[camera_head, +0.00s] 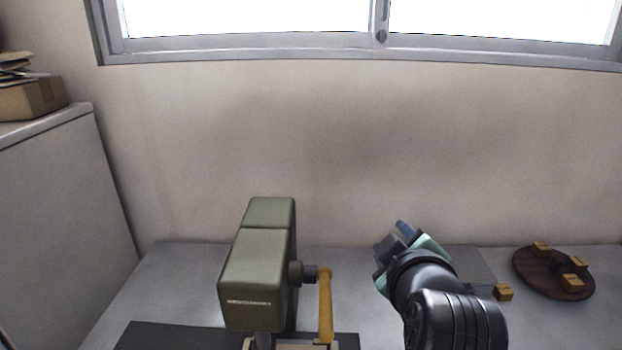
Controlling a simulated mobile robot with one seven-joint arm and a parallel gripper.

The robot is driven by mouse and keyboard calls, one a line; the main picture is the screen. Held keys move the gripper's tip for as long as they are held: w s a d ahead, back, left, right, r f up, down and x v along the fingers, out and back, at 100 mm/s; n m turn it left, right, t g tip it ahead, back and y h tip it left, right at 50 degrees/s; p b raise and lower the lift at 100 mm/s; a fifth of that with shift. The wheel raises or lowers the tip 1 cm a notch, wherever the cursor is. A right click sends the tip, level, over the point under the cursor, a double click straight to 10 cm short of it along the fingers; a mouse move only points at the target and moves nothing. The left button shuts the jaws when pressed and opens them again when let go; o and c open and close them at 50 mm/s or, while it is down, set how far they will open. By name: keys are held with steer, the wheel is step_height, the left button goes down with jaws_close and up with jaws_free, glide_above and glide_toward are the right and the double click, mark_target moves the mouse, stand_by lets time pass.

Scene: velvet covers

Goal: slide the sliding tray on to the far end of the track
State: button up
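I cannot make out the sliding tray or its track for certain. A pale beige piece (290,346) shows at the bottom edge, under an olive-green box-shaped machine (250,285), and is mostly cut off by the frame. The machine has a dark knob on its right side with a yellow lever (325,305) hanging from it. My gripper (398,240) is to the right of the machine and apart from it, above the grey table. My own wrist hides most of it, and its finger gap does not show clearly.
A dark mat (165,337) lies under the machine on the grey table (165,280). At the right, a round brown wooden disc (545,280) bears several yellow blocks; another yellow block (503,292) lies left of it. A grey cabinet (55,200) stands left. A wall closes the back.

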steer(key=s+a+r+m+t, duration=0.1)
steer(key=a+r+m+t, duration=0.15)
steer(key=r, duration=0.45)
steer(key=s+a+r+m+t, duration=0.1)
steer(key=a+r+t, duration=0.15)
steer(key=r, duration=0.35)
steer(key=s+a+r+m+t, duration=0.2)
steer(key=s+a+r+t, duration=0.1)
steer(key=s+r, duration=0.4)
steer(key=s+a+r+m+t+y, duration=0.1)
steer(key=s+a+r+m+t, duration=0.2)
steer(key=s+r, duration=0.5)
step_height(320, 180, up, 4)
steer(key=a+t, duration=0.1)
steer(key=t, duration=0.1)
steer(key=shift+s+a+t, duration=0.2)
steer(key=shift+t, duration=0.1)
